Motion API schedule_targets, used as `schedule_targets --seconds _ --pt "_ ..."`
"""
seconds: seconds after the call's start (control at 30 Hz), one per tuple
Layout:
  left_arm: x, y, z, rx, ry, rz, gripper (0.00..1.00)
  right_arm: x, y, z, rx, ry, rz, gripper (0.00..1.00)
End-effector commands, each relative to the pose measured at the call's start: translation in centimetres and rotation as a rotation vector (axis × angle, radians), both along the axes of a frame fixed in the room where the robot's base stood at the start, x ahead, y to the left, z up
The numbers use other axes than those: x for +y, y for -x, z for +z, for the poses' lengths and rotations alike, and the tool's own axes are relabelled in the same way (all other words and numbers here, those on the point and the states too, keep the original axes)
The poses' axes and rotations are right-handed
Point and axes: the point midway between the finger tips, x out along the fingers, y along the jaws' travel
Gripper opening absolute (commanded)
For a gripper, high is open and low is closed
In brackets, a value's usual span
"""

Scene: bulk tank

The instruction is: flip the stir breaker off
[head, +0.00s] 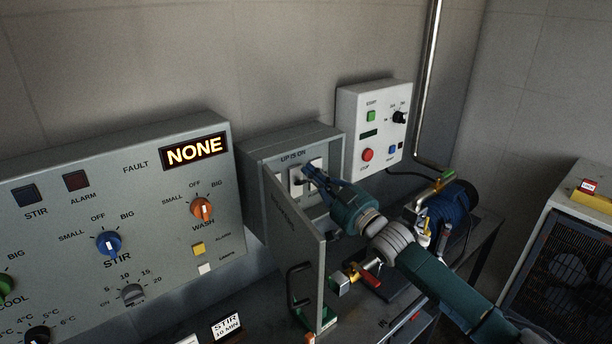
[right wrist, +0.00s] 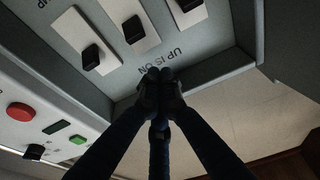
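The grey breaker box (head: 251,160) hangs on the wall with its door (head: 296,250) open, under the label "UP IS ON". Inside are white plates with black levers; the right wrist view, turned upside down, shows three: one lever (right wrist: 90,56), a middle one (right wrist: 133,29) and one cut by the top edge (right wrist: 188,4). I cannot read which is stir. My right gripper (head: 309,173) is at the box opening, partly covering the levers. In the right wrist view its fingertips (right wrist: 160,77) are together with nothing between them, near the label; contact is unclear. My left gripper is out of view.
A large control panel (head: 150,190) with knobs and a lit "NONE" display is left of the box. A white start/stop box (head: 377,130) is right of it. The open door, with a black handle (head: 297,285), stands close beside my right arm. A blue motor (head: 450,208) stands at right.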

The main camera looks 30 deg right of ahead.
Motion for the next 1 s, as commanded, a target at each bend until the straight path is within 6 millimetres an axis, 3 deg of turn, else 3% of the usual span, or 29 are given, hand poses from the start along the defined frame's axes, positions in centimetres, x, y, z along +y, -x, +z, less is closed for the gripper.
schedule_targets --seconds 0.3,0.6,1.0 --pt "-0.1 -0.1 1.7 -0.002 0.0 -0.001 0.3 0.4 -4.6 1.2 -0.002 0.001 -0.001 0.0" --pt "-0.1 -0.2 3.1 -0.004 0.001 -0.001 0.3 0.2 -2.8 -2.2 0.004 -0.001 -0.001 0.0" --pt "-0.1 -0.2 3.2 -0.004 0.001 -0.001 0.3 0.2 -2.5 -2.8 0.0 0.001 0.0 0.0"
